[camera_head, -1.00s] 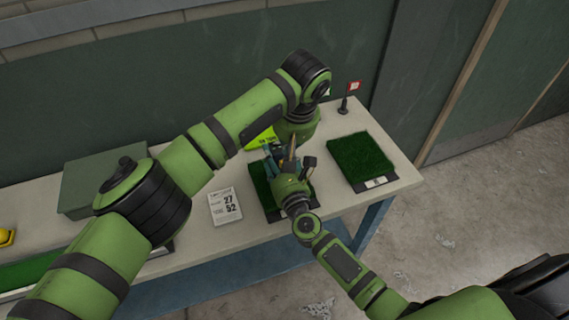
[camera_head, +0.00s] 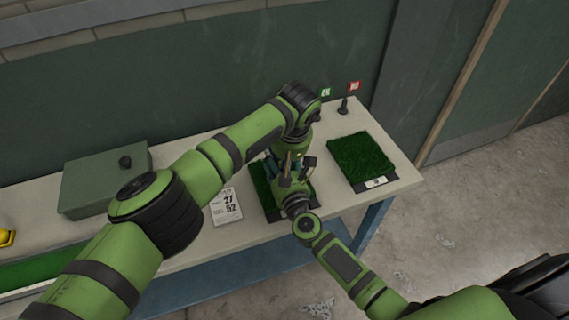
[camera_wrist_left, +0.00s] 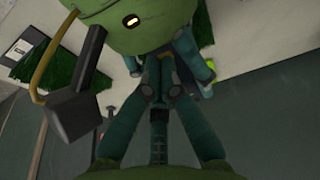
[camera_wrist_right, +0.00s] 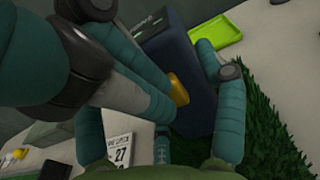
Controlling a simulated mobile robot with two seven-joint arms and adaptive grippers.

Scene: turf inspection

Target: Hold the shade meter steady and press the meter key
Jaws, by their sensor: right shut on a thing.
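The shade meter (camera_wrist_right: 190,70) is a dark blue box with a yellow key (camera_wrist_right: 178,88), seen close up in the right wrist view. My right gripper (camera_wrist_right: 165,125) is shut on the meter, one teal finger showing on its right side. In the head view my right gripper (camera_head: 284,170) is over the left turf sample, and the arms mostly hide the meter. My left gripper (camera_wrist_left: 156,82) has its fingers together with nothing visible between them. Its fingers reach in from the upper left of the right wrist view, tips beside the yellow key; I cannot tell whether they touch it.
The left turf sample (camera_head: 262,190) lies under the grippers, the right turf sample (camera_head: 362,157) to their right. A card reading 27 and 52 (camera_head: 226,207) lies to their left. A green case (camera_head: 103,180) stands farther left. Red (camera_head: 353,86) and green (camera_head: 326,92) flags are behind.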

